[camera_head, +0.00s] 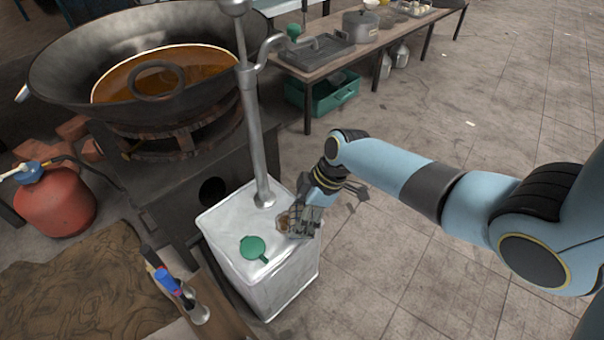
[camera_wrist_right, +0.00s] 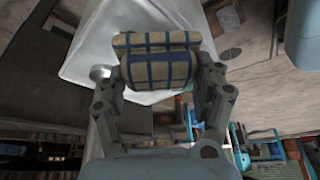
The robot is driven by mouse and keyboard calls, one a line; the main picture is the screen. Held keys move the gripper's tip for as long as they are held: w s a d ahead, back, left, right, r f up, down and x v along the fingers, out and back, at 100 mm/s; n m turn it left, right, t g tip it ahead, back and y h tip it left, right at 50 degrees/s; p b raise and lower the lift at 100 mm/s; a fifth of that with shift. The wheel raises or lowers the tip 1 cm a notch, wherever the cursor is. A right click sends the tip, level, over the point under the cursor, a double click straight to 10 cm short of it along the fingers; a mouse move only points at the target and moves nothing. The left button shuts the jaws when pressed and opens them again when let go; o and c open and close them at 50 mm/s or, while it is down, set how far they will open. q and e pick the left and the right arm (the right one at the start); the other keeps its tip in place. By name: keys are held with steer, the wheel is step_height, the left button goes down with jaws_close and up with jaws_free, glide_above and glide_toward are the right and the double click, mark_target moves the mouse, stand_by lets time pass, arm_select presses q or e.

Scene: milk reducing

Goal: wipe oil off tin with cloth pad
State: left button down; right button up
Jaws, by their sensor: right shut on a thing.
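The tin (camera_head: 265,290) is a large pale, square can standing on the floor, with a green cap (camera_head: 253,247) and a metal pump pipe on top. My right gripper (camera_head: 297,224) is at the right edge of the tin's top. In the right wrist view, my right gripper (camera_wrist_right: 160,82) is shut on a cloth pad (camera_wrist_right: 160,68), beige with blue stripes. The pale tin (camera_wrist_right: 88,62) shows behind the pad; I cannot tell whether they touch. A small brownish patch (camera_head: 284,221) shows beside the gripper in the head view; I cannot tell whether it is oil.
A big wok (camera_head: 60,75) of orange-brown oil sits on a stove behind the tin. A red gas cylinder (camera_head: 58,205) stands at left. A bench (camera_head: 345,60) is at the back. The tiled floor at right is open.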

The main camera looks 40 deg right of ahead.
steer(key=shift+w+a+b, duration=0.25)
steer(key=shift+w+b, duration=0.4)
steer(key=shift+w, duration=0.95)
steer(key=shift+w+a+b, duration=0.2)
steer(key=shift+w+b, duration=0.4)
steer(key=shift+w, duration=0.95)
steer(key=shift+w+r, duration=0.15)
steer(key=shift+w, duration=0.25)
steer(key=shift+r, duration=0.15)
step_height(320, 180, up, 6)
steer(key=p, duration=0.5)
steer(key=shift+a, duration=0.1)
step_height(320, 180, up, 3)
steer(key=p, duration=0.2)
steer(key=shift+p, duration=0.35)
